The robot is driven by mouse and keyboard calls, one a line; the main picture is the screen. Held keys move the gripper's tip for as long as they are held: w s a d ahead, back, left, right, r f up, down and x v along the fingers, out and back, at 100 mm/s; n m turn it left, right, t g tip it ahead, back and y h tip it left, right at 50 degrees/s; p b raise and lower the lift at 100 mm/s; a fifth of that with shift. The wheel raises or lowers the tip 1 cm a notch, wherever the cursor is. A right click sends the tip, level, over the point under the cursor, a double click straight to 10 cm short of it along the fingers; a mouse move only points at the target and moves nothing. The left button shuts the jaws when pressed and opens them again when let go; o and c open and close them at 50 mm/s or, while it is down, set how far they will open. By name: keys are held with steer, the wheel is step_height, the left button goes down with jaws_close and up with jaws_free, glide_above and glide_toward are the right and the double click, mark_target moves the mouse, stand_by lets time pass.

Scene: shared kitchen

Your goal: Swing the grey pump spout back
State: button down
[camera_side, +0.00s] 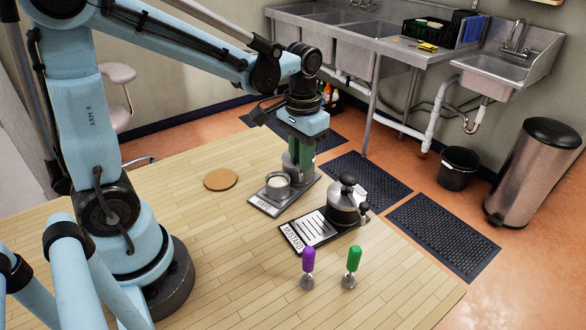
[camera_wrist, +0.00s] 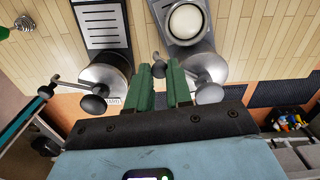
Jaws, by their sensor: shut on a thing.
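My gripper (camera_side: 299,168) is low over the rear pump station, its green fingers pointing down. In the wrist view, the fingers (camera_wrist: 166,72) are close together on a small grey piece (camera_wrist: 158,68), which looks like the pump spout. In the side view my gripper mostly hides this pump. A metal cup with pale contents (camera_side: 278,185) stands on the station's grey base (camera_side: 264,205), and shows in the wrist view (camera_wrist: 186,22).
A second pump (camera_side: 343,204) stands nearby on a black base labelled MUSTARD (camera_side: 312,234). A purple-handled tool (camera_side: 308,262) and a green-handled tool (camera_side: 353,260) stand in front. A round cork mat (camera_side: 220,180) lies left. The wooden table (camera_side: 235,270) is clear at front left.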

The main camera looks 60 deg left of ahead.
steer(key=shift+w+d+n, duration=0.2)
steer(key=shift+w+n, duration=0.45)
steer(key=shift+n, duration=0.45)
steer(key=shift+w+d+n, duration=0.15)
steer(key=shift+w+n, duration=0.55)
steer(key=shift+n, duration=0.4)
steer(key=shift+w+d+n, duration=0.2)
steer(key=shift+w+n, duration=0.45)
steer(key=shift+n, duration=0.45)
steer(key=c, duration=1)
jaws_free()
steer(key=shift+r, duration=0.1)
step_height(320, 180, up, 12)
